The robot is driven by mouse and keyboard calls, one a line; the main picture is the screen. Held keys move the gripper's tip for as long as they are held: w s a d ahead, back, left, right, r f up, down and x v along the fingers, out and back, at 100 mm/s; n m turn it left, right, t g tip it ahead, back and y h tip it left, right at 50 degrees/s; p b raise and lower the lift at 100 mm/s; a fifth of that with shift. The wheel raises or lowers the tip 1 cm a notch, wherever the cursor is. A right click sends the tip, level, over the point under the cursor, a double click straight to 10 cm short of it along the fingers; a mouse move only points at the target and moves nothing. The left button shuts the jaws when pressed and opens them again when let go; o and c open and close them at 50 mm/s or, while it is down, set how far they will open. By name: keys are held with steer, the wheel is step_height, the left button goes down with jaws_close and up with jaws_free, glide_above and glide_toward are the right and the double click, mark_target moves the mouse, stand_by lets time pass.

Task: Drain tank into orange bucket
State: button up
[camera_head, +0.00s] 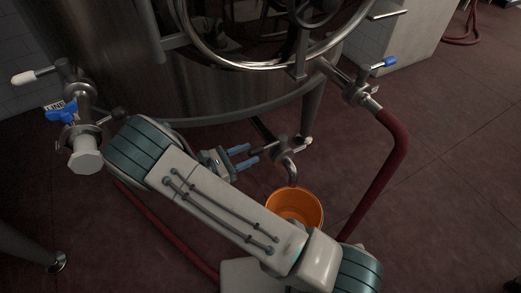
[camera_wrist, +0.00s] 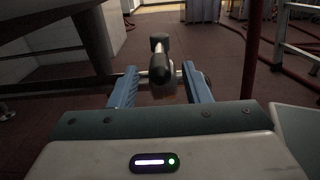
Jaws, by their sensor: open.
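The steel tank (camera_head: 225,70) fills the upper middle of the head view. Its drain pipe (camera_head: 288,168) curves down from the underside, with its mouth over the orange bucket (camera_head: 295,207) on the floor. A valve handle with a pale end (camera_head: 306,142) is at this outlet. My gripper (camera_head: 245,156) is open, with its blue fingers pointing toward the drain valve. In the wrist view, a dark-tipped valve handle (camera_wrist: 160,64) shows between the two open fingers (camera_wrist: 160,88); I cannot tell if they touch it. The bucket's inside looks orange, and no liquid is visible.
A blue-handled valve (camera_head: 384,63) with a red hose (camera_head: 393,145) is at the right of the tank. Another valve with a blue handle (camera_head: 62,112) is at the left. A tank leg (camera_head: 308,120) stands behind the outlet. Open floor (camera_head: 450,180) lies to the right.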

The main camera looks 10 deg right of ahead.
mark_target(261, 147)
steer(key=shift+b+x, duration=0.5)
steer(key=shift+x, duration=2.2)
jaws_close()
